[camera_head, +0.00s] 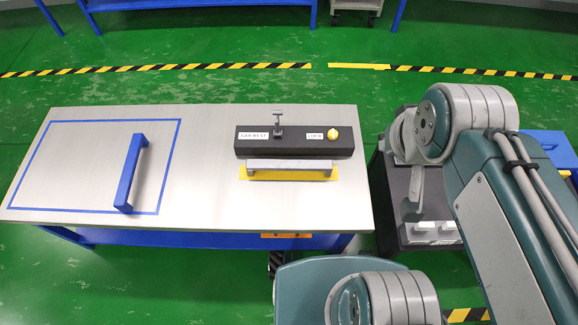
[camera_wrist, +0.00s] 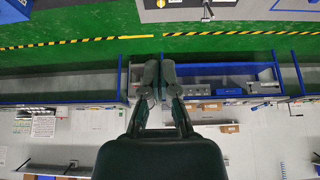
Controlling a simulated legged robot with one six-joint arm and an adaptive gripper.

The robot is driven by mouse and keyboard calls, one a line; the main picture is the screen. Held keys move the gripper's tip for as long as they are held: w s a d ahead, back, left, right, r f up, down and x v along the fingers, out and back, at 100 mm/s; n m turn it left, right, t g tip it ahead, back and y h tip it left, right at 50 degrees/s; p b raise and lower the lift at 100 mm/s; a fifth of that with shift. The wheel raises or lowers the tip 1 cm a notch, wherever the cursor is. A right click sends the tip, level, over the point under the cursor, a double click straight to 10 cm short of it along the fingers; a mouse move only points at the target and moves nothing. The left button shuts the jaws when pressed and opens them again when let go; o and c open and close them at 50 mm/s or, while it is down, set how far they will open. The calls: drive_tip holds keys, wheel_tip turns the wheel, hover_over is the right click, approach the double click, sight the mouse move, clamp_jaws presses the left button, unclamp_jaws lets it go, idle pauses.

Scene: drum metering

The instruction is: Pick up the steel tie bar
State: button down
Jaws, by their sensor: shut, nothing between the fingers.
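The steel tie bar (camera_head: 289,164) is a long grey bar with end posts. It lies on a yellow strip (camera_head: 289,175) on the workbench (camera_head: 215,202), along the front of a dark block. My gripper (camera_wrist: 159,75) shows in the wrist view, with its fingertips together and nothing between them. It points away from the bench top, toward the floor and far furniture, and is well apart from the bar. In the head view my arm fills the right side and I cannot make out the fingers.
The dark block (camera_head: 294,144) carries BAR REST and LOCK labels, a small upright clamp (camera_head: 278,124) and a yellow knob (camera_head: 332,134). A blue handle bar (camera_head: 132,173) sits inside a blue outlined square at left. The bench between them is clear. A dark cart (camera_head: 387,190) stands right.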

idle(0.4)
drive_tip(key=c, duration=0.8)
unclamp_jaws()
drive_tip(key=shift+c, duration=0.2)
drive_tip(key=o, duration=0.5)
drive_tip(key=shift+w, duration=0.3)
drive_tip(key=o, duration=0.3)
drive_tip(key=w+a+f+n+g, duration=0.1)
drive_tip(key=w+a+f+n, duration=0.2)
drive_tip(key=w, duration=0.7)
drive_tip(key=shift+w+a+f+n+g, duration=0.15)
drive_tip(key=shift+w+f+n+g, duration=0.2)
drive_tip(key=shift+n, duration=0.75)
drive_tip(key=n+g, duration=0.4)
drive_tip(key=n, duration=0.9)
hover_over(289, 164)
wheel_tip(289, 164, down, 35)
drive_tip(key=shift+w+f, duration=0.1)
drive_tip(key=shift+f, duration=5.35)
